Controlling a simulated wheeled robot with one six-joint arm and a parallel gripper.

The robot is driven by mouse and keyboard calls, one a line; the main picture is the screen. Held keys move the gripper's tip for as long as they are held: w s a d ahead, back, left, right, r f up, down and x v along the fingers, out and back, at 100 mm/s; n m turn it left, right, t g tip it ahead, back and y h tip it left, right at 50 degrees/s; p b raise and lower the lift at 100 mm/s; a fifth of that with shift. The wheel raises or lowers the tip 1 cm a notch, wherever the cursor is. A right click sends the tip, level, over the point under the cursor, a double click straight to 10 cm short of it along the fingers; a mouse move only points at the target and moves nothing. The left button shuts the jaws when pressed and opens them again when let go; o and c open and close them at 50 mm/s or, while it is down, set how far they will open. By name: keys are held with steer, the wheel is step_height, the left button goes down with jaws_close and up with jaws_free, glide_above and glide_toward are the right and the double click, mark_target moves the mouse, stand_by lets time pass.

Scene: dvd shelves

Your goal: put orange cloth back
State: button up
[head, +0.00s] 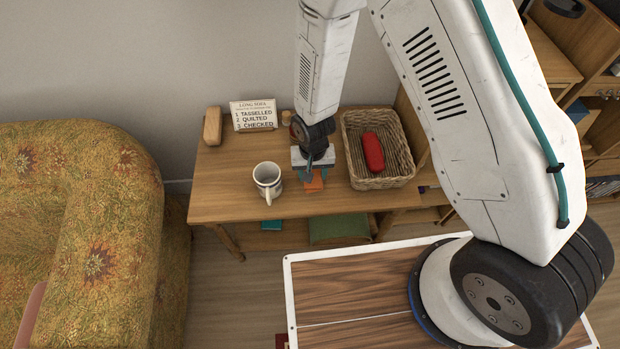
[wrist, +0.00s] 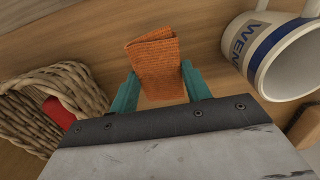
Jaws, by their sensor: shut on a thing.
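The folded orange cloth (wrist: 155,65) is between the two teal fingers of my gripper (wrist: 158,88) in the wrist view. My gripper is shut on it. In the head view, the orange cloth (head: 314,184) shows just below my gripper (head: 312,174), over the wooden side table (head: 225,200), between the white mug and the wicker basket. The hand hides part of the cloth. I cannot tell whether the cloth touches the tabletop.
A white mug (head: 268,180) stands close on the left. A wicker basket (head: 352,135) holding a red item (head: 373,152) stands close on the right. Behind are a lettered sign (head: 253,115) and a wooden block (head: 212,126). A green folded item (head: 340,228) lies on the lower shelf. A patterned sofa (head: 80,220) is at left.

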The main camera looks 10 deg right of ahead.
steer(key=shift+f, duration=1.75)
steer(key=shift+f, duration=0.1)
steer(key=o, duration=0.9)
step_height(320, 180, up, 12)
steer(key=shift+r, duration=0.15)
steer(key=shift+r, duration=0.1)
